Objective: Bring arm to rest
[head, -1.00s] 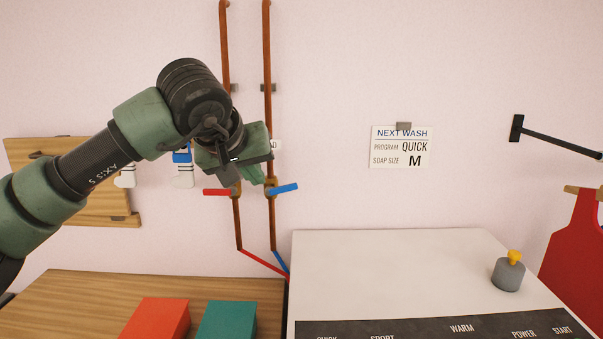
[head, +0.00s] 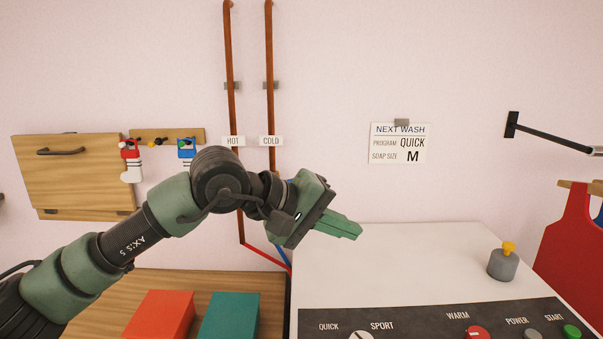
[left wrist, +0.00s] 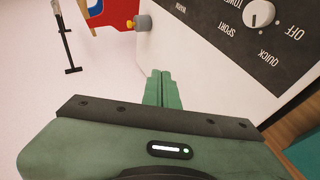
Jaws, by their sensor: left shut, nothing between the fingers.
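My left arm comes in from the left in the head view. Its green gripper (head: 340,226) is shut and empty, in the air before the wall and over the back left part of the white washing machine top (head: 400,255). In the left wrist view the two green fingers (left wrist: 160,88) lie together with nothing between them, with the machine's white top behind them. My right gripper is not in view.
A grey knob with a yellow top (head: 503,262) stands on the machine. The dark control panel (head: 430,320) is at the front. A red box (head: 160,315) and a teal box (head: 228,316) stand on the wooden counter (head: 100,300). Copper pipes (head: 270,80) run down the wall.

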